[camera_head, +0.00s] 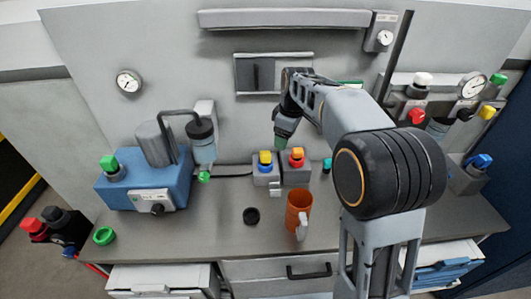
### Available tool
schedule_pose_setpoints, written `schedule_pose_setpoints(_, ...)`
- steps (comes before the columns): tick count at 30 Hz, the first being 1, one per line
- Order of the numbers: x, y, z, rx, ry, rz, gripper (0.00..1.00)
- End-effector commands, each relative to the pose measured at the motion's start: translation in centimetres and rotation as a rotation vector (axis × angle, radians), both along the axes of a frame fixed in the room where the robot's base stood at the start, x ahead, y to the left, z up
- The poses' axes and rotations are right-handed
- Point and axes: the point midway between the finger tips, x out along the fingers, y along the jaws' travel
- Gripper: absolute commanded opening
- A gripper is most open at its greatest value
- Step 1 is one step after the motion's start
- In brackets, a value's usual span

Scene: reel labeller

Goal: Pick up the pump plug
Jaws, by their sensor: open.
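My gripper (282,136) is seen from behind, small and partly hidden by my arm. It points down in front of the back panel, above two grey socket blocks (265,177). I see nothing held in it. A black cable runs from the blue pump (120,190) side toward the left block. I cannot tell for certain which plug is the pump's. The gripper appears apart from both plugs.
A green ring (104,236) lies at the bench's left. A filter bowl (202,145) hangs beside the pump. The bench's front middle is mostly clear.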

Motion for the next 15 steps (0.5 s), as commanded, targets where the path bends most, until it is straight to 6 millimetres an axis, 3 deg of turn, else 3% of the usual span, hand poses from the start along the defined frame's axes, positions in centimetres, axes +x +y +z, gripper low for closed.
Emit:
schedule_pose_setpoints(1, 1.9, 0.8, 0.1, -0.003, 0.013, 0.083, 0.68)
schedule_pose_setpoints(6, 5.7, 2.8, -1.0, -0.002, 0.036, 0.321, 0.68)
schedule_pose_setpoints(15, 8.0, 4.4, -3.6, 0.004, 0.049, 0.494, 0.68)
